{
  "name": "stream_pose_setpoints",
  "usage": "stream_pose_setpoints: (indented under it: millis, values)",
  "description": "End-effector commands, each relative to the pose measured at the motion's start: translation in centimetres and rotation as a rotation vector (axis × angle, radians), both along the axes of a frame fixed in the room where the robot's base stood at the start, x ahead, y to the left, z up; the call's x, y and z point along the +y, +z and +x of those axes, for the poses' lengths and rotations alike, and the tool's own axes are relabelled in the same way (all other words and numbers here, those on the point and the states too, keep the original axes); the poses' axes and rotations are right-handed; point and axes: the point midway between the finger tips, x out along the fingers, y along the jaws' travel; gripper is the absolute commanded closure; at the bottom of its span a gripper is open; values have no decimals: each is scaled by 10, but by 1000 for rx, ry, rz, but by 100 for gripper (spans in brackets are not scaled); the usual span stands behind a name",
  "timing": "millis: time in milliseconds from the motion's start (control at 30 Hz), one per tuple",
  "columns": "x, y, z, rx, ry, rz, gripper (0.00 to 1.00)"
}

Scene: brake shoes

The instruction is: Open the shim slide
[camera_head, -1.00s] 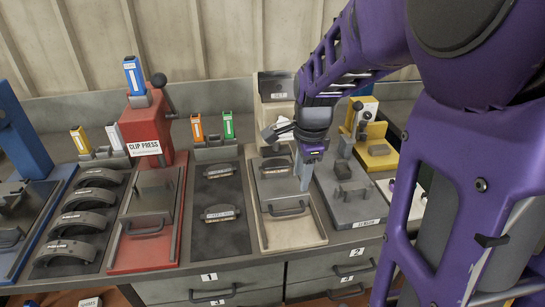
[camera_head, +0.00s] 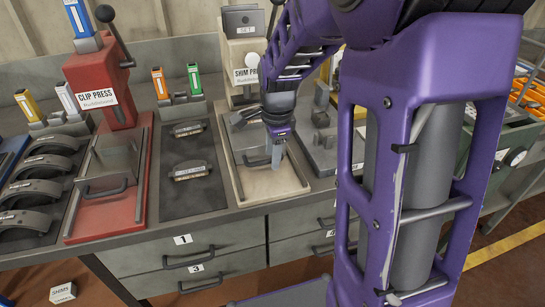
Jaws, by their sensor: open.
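The shim press (camera_head: 242,54) is a cream machine with a dark top and a partly hidden "SHIM PR..." label. Its long cream bed (camera_head: 285,183) runs toward the bench's front edge. The shim slide (camera_head: 246,141) is a grey plate on this bed with a dark bar handle (camera_head: 254,163) at its near end. Bare bed shows in front of the handle. My gripper (camera_head: 277,160) points down at the handle's right end, its jaws open. The fingers overlap each other in this view, and I cannot tell if they touch the handle. My wrist hides part of the slide.
The red clip press (camera_head: 98,85) and a dark mat with two brake shoes (camera_head: 190,172) lie to the left. A grey fixture (camera_head: 322,140) stands close on the right, partly behind my arm. Drawers (camera_head: 185,262) with handles are below the bench. A small box (camera_head: 62,292) sits on the floor.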

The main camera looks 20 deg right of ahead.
Motion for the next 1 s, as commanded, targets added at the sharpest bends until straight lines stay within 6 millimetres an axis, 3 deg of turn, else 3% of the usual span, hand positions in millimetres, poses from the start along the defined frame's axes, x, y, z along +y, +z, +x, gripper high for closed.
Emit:
stream_pose_setpoints:
  millis: [233,467,500,1000]
  values:
    - [0,0,0,0,0,0,57]
    - [0,0,0,0,0,0,98]
    - [0,0,0,0,1,0,100]
    - [0,0,0,0,1,0,100]
